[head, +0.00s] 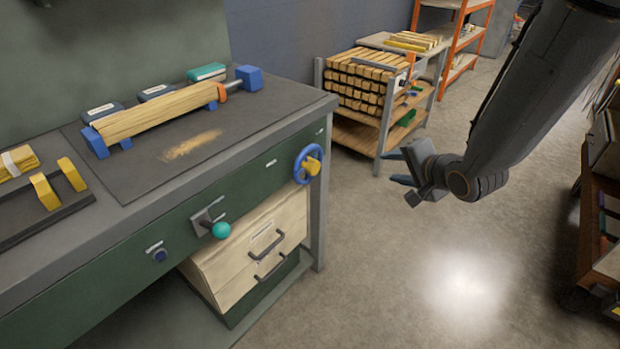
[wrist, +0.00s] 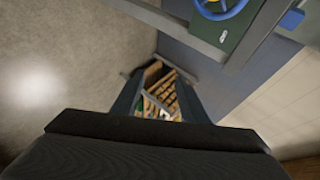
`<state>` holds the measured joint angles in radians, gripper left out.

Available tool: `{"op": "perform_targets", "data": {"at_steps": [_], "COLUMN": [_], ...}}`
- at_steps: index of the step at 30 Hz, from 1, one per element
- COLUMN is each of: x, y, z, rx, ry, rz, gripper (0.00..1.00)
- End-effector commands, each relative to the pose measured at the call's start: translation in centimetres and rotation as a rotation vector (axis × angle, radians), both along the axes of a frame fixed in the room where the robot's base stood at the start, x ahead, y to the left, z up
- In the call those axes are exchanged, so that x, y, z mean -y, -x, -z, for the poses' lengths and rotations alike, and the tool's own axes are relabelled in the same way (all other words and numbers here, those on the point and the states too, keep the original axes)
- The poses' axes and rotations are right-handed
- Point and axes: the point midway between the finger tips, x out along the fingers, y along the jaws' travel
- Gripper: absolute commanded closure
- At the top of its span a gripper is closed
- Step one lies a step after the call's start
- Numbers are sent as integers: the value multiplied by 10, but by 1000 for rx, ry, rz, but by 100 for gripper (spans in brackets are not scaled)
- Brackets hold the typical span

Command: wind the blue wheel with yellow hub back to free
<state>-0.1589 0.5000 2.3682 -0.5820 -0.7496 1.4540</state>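The blue wheel with yellow hub (head: 308,165) is mounted on the green front panel of the workbench, near its right end. It also shows at the top of the wrist view (wrist: 222,6), cut off by the frame edge. My gripper (head: 392,168) is to the right of the wheel, apart from it, over open floor. In the wrist view its two fingers (wrist: 158,105) stand apart with nothing between them but the distant rack. The wheel's turned position cannot be told.
A lever with a teal knob (head: 221,229) and a blue button (head: 160,255) are on the same panel. The workbench (head: 250,130) holds a wooden blank (head: 160,112) between blue blocks. A rack of wood sticks (head: 365,85) stands behind.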

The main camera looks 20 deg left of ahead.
Motion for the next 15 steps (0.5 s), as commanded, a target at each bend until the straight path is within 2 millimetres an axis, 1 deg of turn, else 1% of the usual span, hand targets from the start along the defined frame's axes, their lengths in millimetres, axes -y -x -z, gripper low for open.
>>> {"op": "perform_targets", "data": {"at_steps": [1, 3, 6, 9, 10, 12, 15], "x": [-26, -60, -99, -125, -130, -140, -147], "y": [-5, -5, 5, 19, 22, 30, 37], "z": [21, 29, 36, 39, 40, 39, 37], "rx": [-14, -53, -145, -253, -283, -342, -397], "ry": [-127, -326, -582, -782, -828, -915, -987], "rz": [-16, -41, -92, -143, -156, -183, -205], "gripper": [60, 60, 60, 60, 60, 60, 60]}}
